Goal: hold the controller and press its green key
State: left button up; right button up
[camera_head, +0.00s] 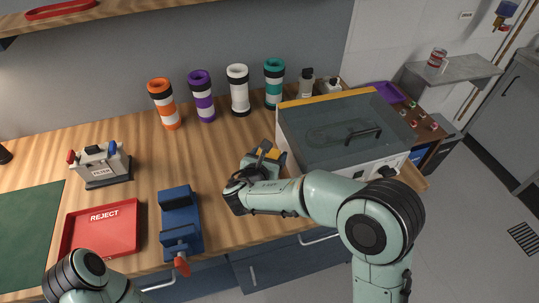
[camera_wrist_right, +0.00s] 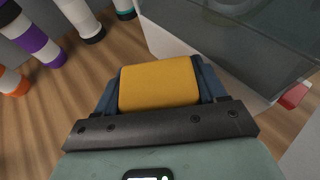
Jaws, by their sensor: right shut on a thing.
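My right gripper (camera_head: 262,163) reaches in over the wooden table, just left of the lidded machine. In the right wrist view the yellow block of the controller (camera_wrist_right: 158,84) sits between dark blue sides, just beyond the gripper's dark bar. No green key shows in either view; the held thing's other faces are hidden. My left arm shows at the bottom left of the head view, but its gripper is not clearly visible.
A grey machine with a glass lid (camera_head: 345,130) stands close right of the gripper. Several banded tubes, including a white one (camera_head: 238,92), stand at the back. A blue vise (camera_head: 179,212), red reject tray (camera_head: 84,236) and grey fixture (camera_head: 103,166) are at left.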

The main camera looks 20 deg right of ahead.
pick_arm(q)
grip_shut()
dwell(1.4)
